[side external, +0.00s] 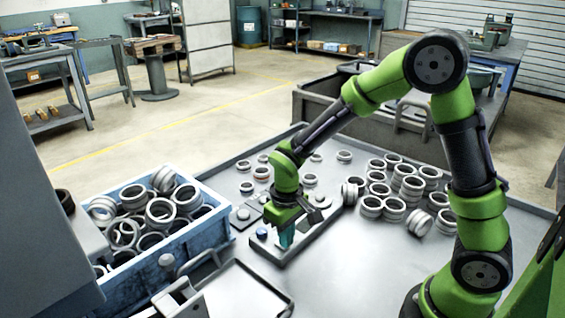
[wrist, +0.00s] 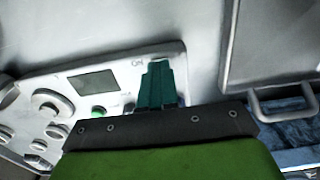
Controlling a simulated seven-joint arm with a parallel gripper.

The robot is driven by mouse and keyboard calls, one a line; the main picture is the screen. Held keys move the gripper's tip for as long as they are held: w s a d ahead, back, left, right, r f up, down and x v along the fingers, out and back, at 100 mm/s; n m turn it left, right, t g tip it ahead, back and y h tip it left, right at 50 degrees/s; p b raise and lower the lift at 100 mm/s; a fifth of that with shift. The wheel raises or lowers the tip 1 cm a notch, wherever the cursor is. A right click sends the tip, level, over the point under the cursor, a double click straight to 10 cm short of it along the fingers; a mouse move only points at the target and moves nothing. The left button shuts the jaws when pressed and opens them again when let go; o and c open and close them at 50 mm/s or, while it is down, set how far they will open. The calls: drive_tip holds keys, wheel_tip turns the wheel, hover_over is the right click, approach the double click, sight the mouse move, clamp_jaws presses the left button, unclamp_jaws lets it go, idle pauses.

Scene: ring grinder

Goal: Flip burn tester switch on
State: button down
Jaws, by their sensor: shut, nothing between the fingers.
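The light-grey control panel (wrist: 125,72) shows in the wrist view with a dark screen (wrist: 93,86), a green button (wrist: 98,112) and round knobs (wrist: 50,106). My gripper (wrist: 158,66) has its teal fingers together, over the right end of the panel beside a small printed label. The fingers hide what lies beneath them, and I cannot make out the switch. In the side view my gripper (side external: 286,242) points down at the panel (side external: 262,247) on the metal table, close to its surface. I cannot tell whether it touches. A blue knob (side external: 262,233) sits just left of the fingers.
A blue crate (side external: 215,240) full of metal rings stands left of the panel. Many loose rings (side external: 393,208) lie on the table to the right and behind. A handled tray (side external: 245,290) is at the front; a handle (wrist: 283,105) shows at right in the wrist view.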

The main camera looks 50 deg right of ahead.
drive_tip(key=shift+f, duration=0.15)
drive_tip(key=shift+r, duration=3.55)
drive_tip(key=shift+s+f, duration=0.15)
drive_tip(key=shift+f, duration=0.1)
drive_tip(key=s+d+r+m+t+y, duration=0.2)
drive_tip(key=s+r+m+t, duration=0.2)
drive_tip(key=s+r+t, duration=0.3)
drive_tip(key=a+v, duration=0.1)
drive_tip(key=v, duration=0.7)
drive_tip(key=shift+s, duration=0.15)
